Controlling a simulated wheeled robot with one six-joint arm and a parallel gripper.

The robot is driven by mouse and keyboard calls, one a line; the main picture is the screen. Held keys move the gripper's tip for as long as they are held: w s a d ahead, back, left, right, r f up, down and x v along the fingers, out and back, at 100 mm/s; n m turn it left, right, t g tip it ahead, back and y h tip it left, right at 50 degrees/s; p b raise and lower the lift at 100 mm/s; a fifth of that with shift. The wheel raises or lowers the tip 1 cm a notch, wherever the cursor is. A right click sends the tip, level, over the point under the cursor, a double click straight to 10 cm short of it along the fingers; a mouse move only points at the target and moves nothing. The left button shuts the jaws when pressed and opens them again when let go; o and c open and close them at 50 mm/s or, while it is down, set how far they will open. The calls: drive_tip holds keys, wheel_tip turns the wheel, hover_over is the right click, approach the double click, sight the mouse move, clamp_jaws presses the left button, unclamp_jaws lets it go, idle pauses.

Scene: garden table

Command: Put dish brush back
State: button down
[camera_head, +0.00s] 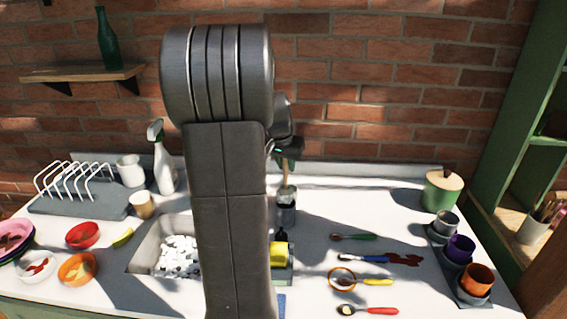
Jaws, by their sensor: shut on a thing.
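My gripper (285,151) is behind my dark arm, near the back wall, and mostly hidden by it.
A white sink (148,245) with foam lies left of my arm, partly hidden. Several spoons, including a green-handled one (354,237), lie to the right. A spray bottle (163,170) and dish rack (78,198) stand left.

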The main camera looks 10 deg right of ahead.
sight(286, 185)
drive_tip(key=shift+s+f, duration=0.35)
drive_tip(key=shift+f, duration=0.15)
drive_tip(key=shift+w+f+b, duration=0.1)
drive_tip(key=shift+f+b, duration=0.5)
drive_tip(key=shift+f, duration=0.15)
drive_tip(key=shift+f+b, duration=1.5)
drive_tip(key=shift+f, duration=0.65)
drive_tip(key=shift+f+b, duration=0.65)
drive_tip(key=shift+b, duration=0.05)
drive_tip(key=c, duration=1.6)
unclamp_jaws()
drive_tip(key=shift+r, duration=0.1)
drive_tip(key=shift+p+v, duration=3)
drive_tip(key=shift+v, duration=2.5)
